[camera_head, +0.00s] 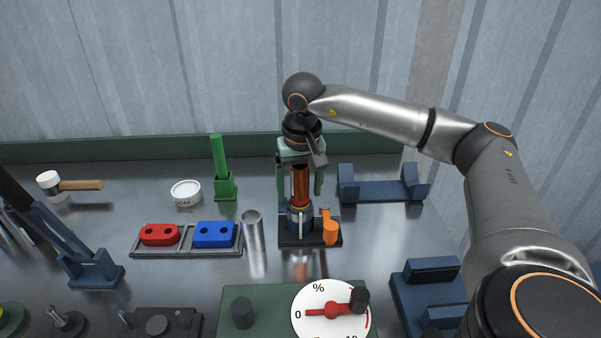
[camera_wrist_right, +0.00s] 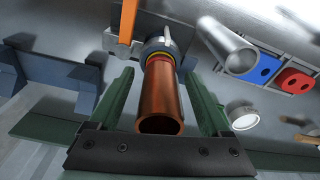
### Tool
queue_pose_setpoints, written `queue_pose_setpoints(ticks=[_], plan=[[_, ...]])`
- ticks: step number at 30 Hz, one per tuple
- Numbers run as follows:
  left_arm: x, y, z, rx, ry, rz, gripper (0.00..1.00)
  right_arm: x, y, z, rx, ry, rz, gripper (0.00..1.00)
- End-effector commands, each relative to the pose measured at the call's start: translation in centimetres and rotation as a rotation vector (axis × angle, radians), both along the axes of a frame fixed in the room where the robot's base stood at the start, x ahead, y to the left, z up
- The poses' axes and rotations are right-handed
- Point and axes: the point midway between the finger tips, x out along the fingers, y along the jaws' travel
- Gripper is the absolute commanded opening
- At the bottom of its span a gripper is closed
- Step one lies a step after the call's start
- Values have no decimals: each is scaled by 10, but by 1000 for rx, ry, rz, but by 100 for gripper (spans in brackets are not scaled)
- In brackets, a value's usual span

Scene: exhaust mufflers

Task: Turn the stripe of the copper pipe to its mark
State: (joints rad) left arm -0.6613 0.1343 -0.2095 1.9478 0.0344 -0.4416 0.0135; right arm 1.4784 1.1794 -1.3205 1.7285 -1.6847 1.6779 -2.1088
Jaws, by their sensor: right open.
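The copper pipe (camera_head: 300,186) stands upright in a dark clamp holder (camera_head: 299,222) with an orange lever (camera_head: 330,228). In the right wrist view the copper pipe (camera_wrist_right: 162,100) shows its open end, with a yellow ring at its foot by the collar (camera_wrist_right: 158,48). A light pointed piece (camera_wrist_right: 166,36) sticks out from the collar. I cannot make out a stripe on the pipe. My right gripper (camera_head: 299,188) points down, open, with one green finger on each side of the pipe; gaps show between fingers and pipe. My left gripper is not in view.
A grey metal tube (camera_head: 254,230) stands left of the holder, beside a tray with red (camera_head: 159,235) and blue (camera_head: 214,234) blocks. A green post (camera_head: 219,165) stands behind. A blue cradle (camera_head: 384,191) is at right. A dial (camera_head: 331,313) sits in front.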

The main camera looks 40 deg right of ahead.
Motion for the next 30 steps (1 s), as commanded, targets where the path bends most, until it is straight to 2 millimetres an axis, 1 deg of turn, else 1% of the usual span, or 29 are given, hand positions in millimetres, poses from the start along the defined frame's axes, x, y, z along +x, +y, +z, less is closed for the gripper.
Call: queue_pose_setpoints(ticks=[4, 12, 30], plan=[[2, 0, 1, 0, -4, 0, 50, 1, -1, -8, 0, 0, -1, 81], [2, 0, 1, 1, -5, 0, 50, 1, -1, -8, 0, 0, -1, 81], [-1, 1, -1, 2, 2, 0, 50, 1, -1, -8, 0, 0, -1, 14]])
